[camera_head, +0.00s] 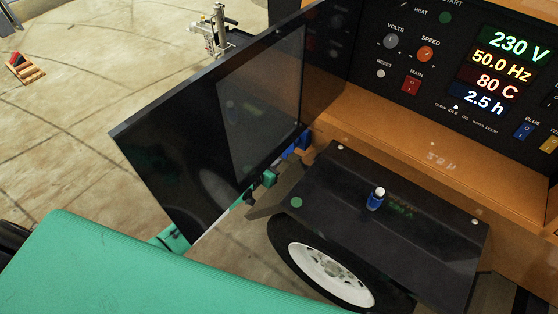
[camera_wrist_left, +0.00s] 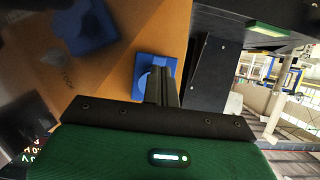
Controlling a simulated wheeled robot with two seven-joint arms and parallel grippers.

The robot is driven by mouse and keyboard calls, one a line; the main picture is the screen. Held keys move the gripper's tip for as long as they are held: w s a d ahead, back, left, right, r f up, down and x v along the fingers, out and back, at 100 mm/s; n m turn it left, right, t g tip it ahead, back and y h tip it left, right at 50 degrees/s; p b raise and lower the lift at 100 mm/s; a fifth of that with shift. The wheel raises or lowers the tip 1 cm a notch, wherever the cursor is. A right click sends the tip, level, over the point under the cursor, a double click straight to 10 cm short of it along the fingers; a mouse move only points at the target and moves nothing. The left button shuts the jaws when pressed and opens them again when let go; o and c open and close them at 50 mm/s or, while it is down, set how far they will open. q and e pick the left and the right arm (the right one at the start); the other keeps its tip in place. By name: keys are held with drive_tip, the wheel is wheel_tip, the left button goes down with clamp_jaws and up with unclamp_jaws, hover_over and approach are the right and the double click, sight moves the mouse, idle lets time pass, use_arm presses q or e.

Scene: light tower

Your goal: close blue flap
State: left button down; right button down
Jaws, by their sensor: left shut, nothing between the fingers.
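A blue socket cover (camera_wrist_left: 155,70) sits on the orange side panel in the left wrist view. A larger blurred blue shape (camera_wrist_left: 85,25) lies to its left; I cannot tell whether it is the flap or a reflection in the glossy surface there. In the head view a small blue part (camera_head: 302,141) shows at the lower right edge of the open dark door. My left gripper (camera_wrist_left: 160,77) is shut and empty, its fingertips overlapping the blue cover; contact is unclear. In the head view the door hides most of that hand. My right gripper is out of view.
The large dark door (camera_head: 215,130) stands open beside the orange housing (camera_head: 430,150). A black fender (camera_head: 340,205) with a blue-and-silver knob (camera_head: 376,198) juts out over a wheel (camera_head: 325,270). A lit control panel (camera_head: 400,60) is above. Concrete floor is open at left.

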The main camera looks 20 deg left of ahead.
sight(284, 157)
use_arm(q)
drive_tip(key=shift+x, duration=0.95)
drive_tip(key=shift+w+d+f, duration=0.15)
drive_tip(key=shift+w, duration=0.15)
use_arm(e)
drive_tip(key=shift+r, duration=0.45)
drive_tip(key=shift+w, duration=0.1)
